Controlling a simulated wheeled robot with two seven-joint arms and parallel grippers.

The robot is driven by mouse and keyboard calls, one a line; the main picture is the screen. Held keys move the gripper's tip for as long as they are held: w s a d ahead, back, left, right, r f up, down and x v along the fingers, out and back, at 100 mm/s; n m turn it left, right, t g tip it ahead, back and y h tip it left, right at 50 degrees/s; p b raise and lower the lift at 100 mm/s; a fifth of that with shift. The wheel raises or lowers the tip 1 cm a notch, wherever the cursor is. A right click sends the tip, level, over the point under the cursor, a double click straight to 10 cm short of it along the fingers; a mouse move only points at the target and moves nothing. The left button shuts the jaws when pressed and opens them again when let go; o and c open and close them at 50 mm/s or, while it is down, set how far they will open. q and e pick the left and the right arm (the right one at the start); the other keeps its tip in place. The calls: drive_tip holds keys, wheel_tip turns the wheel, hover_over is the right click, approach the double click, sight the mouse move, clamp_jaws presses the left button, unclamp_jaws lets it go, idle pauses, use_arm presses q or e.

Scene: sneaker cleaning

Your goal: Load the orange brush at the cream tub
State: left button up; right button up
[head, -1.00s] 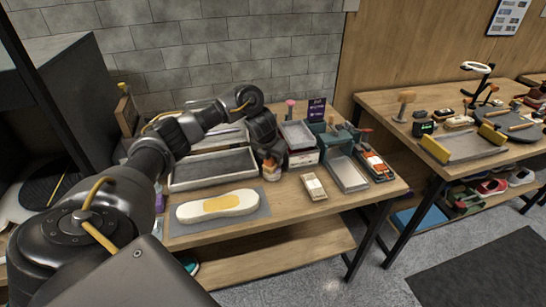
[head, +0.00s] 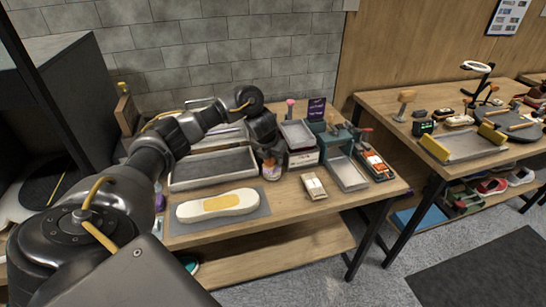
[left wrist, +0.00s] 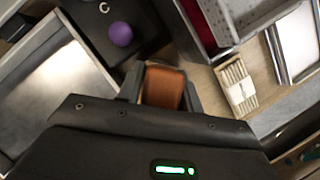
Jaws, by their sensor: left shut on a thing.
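My left gripper (left wrist: 162,88) is shut on the orange brush (left wrist: 164,87), whose orange-brown body shows between the fingers in the left wrist view. Its bristles are hidden there. In the head view my left gripper (head: 270,147) is over the back middle of the table, between the grey tray and the stacked boxes. A small pale tub-like item (head: 271,172) stands just below it; I cannot tell for sure that it is the cream tub, or whether the brush touches it. My right gripper is not in view.
A pale sole with a yellow patch (head: 218,205) lies on a grey mat (head: 180,227) at the front. A long grey tray (head: 190,184) is behind it. Boxes (head: 303,158), a bundle of pale sticks (head: 314,186) and a metal tray (head: 349,174) are to the right.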

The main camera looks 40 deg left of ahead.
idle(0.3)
use_arm(q)
wheel_tip(320, 180, up, 7)
drive_tip(key=p, duration=0.6)
idle(0.9)
